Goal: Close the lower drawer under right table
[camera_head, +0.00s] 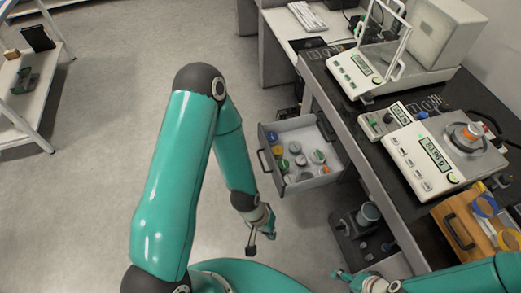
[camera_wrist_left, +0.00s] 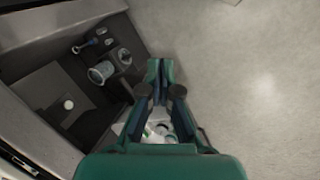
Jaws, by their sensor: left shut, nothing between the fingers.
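An open grey drawer (camera_head: 325,178) with a dark handle (camera_head: 265,161) on its left front sticks out from under the right table (camera_head: 385,180). Several small round jars lie inside it. My left gripper (camera_head: 262,238) is shut and empty, below and apart from the drawer front in the head view. In the left wrist view its fingers (camera_wrist_left: 160,75) are together, and part of a pale container with jars shows behind the gripper. My right gripper (camera_head: 350,279) is at the bottom of the head view, and its finger opening is unclear.
A wooden drawer or box (camera_head: 447,219) with a dark handle and tape rolls sits at the right. A dark low shelf (camera_head: 350,245) holds a glass jar (camera_head: 368,214). Two balances (camera_head: 425,153) stand on the table. The floor (camera_head: 90,190) on the left is clear.

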